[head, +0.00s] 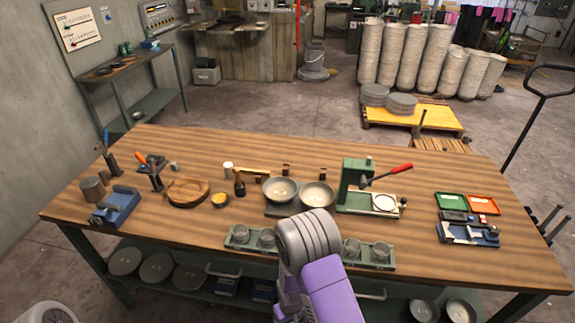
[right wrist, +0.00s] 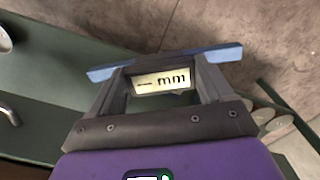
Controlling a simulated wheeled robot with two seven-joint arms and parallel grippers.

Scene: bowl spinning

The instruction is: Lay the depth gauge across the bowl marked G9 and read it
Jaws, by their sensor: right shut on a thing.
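Two grey metal bowls, a left one (head: 280,189) and a right one (head: 317,194), sit side by side on a dark base at the middle of the table. I cannot read a G9 mark on either. In the right wrist view my right gripper (right wrist: 162,84) is shut on the depth gauge, which has a blue crossbar (right wrist: 222,53) and a small display showing a dash and "mm". The gauge is held clear of the bowls. In the head view my purple right arm hides the gripper and gauge. My left gripper is out of view.
A green press (head: 357,180) with a red handle stands right of the bowls. Glass jars in green racks (head: 380,255) line the front edge. A wooden dish (head: 187,190) and a blue vise (head: 115,208) are at left. Green and orange trays (head: 482,204) are at right.

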